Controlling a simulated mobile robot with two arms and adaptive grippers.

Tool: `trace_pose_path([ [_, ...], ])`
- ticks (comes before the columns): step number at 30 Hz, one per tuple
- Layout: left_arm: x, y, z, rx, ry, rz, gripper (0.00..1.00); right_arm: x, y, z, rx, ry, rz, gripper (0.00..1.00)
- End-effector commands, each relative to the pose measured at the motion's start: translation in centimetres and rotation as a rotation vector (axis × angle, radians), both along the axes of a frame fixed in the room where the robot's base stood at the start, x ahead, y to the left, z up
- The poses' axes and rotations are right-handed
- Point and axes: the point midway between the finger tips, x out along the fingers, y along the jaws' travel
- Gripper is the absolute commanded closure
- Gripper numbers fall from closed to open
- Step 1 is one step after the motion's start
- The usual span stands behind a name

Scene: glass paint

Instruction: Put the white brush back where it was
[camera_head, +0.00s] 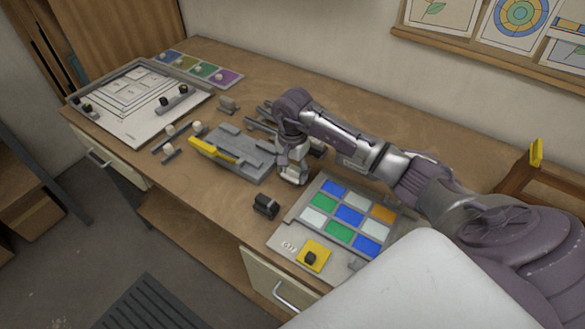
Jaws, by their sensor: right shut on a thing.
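My right arm reaches in from the right, and my right gripper (264,118) is over the far middle of the table, just behind the grey rack (248,155). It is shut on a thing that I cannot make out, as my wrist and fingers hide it. I cannot clearly pick out a white brush; the small pale-topped pieces (169,152) left of the rack are too small to name. A yellow piece (212,151) lies on the rack's left part. My left gripper is not in view.
A white board with a framed pattern (130,124) and black-knobbed pieces is at the left. A strip of coloured pads (202,69) lies behind it. A panel of coloured tiles (337,217) is at the front right, with a black piece (266,205) beside it. Bare wood (200,190) shows at the front.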

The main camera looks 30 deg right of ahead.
Motion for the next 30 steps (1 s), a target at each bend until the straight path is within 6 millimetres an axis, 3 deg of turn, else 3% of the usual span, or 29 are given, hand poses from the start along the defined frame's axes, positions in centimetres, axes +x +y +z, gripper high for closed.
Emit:
trace_pose_path([
  [5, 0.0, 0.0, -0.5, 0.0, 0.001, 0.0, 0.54, 0.0, 0.0, -0.4, -0.001, -0.001, 0.0, 0.78],
  [6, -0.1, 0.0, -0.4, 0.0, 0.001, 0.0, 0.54, 0.0, 0.0, -0.3, 0.0, -0.001, 0.0, 0.35],
  [10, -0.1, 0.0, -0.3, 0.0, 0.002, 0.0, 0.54, 0.0, 0.0, -0.2, 0.0, 0.0, 0.0, 0.15],
  [23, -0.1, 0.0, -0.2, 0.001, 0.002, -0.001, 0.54, 0.1, 0.0, 0.4, 0.0, -0.002, 0.0, 0.15],
  [30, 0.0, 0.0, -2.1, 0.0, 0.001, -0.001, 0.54, 0.2, -0.1, 4.9, -0.002, -0.007, 0.001, 0.15],
])
